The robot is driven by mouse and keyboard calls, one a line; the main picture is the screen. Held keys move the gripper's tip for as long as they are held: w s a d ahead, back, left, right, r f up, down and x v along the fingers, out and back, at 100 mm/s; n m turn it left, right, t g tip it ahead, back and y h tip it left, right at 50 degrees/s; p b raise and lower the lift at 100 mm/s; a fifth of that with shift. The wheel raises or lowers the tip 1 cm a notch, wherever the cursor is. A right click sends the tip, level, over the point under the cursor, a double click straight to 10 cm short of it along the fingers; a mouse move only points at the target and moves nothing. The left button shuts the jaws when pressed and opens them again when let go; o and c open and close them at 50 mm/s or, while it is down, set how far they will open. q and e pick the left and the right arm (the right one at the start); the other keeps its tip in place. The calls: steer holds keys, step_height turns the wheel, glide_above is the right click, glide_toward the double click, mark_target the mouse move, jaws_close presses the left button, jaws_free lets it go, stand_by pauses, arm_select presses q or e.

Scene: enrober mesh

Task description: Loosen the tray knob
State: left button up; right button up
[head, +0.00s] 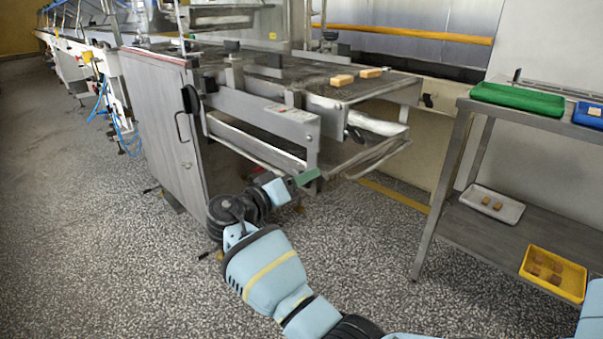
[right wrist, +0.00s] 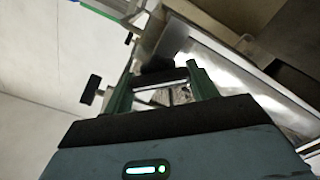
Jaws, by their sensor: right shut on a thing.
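My right gripper (head: 307,177) is at the lower front corner of the conveyor machine, beside the tray (head: 375,155) under the mesh belt. In the right wrist view its two green fingers (right wrist: 162,80) stand on either side of a dark rounded piece, which looks like the tray knob (right wrist: 158,66). The gripper is shut on it. In the head view the fingers hide the held knob. How tight or loose the knob is cannot be told. My left gripper is not in view.
Small tan pieces (head: 342,80) lie on the belt end. A steel rack (head: 432,200) at the right holds a green tray (head: 517,98), a blue tray (head: 588,115), a white tray (head: 491,204) and a yellow tray (head: 553,273). The speckled floor at the left is clear.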

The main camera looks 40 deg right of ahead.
steer(key=n+p, duration=0.2)
steer(key=n, duration=0.2)
steer(key=shift+r+n+p, duration=0.15)
steer(key=shift+n+p, duration=0.15)
steer(key=shift+p, duration=0.05)
steer(key=n+p, duration=0.2)
steer(key=n, duration=0.1)
steer(key=shift+w, duration=0.1)
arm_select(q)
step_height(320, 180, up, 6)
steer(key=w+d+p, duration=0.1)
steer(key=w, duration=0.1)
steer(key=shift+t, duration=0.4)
arm_select(e)
steer(key=shift+o, duration=0.2)
steer(key=shift+f+n, duration=0.25)
steer(key=shift+n, duration=0.95)
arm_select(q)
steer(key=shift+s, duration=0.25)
arm_select(e)
steer(key=o, duration=1)
steer(key=shift+c, duration=0.2)
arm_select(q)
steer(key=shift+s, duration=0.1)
